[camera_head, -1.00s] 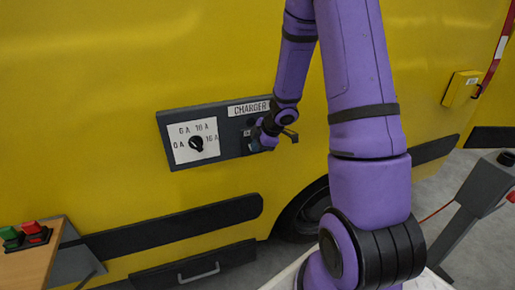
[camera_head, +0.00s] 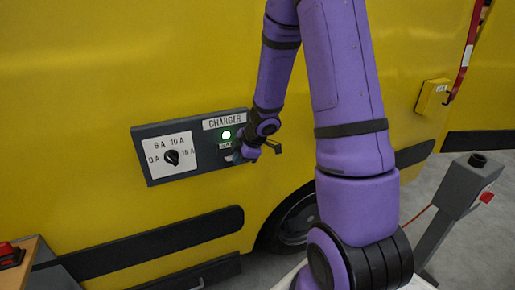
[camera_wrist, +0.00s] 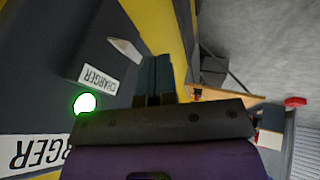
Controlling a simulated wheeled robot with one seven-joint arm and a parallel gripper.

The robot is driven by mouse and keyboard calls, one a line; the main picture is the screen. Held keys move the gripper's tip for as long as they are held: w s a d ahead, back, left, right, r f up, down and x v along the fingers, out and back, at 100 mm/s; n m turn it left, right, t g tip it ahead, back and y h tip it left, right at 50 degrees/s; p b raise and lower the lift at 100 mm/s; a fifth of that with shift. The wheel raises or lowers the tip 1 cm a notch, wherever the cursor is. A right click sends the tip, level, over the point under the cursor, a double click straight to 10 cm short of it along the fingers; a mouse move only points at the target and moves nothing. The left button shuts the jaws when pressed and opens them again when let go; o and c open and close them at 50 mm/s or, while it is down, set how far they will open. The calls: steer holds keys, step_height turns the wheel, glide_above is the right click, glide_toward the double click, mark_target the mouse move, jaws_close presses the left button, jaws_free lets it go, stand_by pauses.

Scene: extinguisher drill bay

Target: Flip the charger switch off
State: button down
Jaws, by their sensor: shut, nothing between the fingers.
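My gripper (camera_head: 243,155) is at the panel's right end, below the lamp. In the wrist view its shut, empty fingers (camera_wrist: 155,65) are just right of the lever; contact cannot be told.
A black rotary knob (camera_head: 172,157) on a white amp dial is at the panel's left. A yellow box (camera_head: 432,98) is on the vehicle at right. A grey post (camera_head: 460,190) stands at right. A table corner with a red button (camera_head: 10,254) is at lower left.

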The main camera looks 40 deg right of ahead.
steer(key=s+v, duration=0.1)
steer(key=v, duration=0.7)
steer(key=shift+s+a+f, duration=0.15)
steer(key=shift+s+f, duration=0.1)
steer(key=shift+s, duration=0.1)
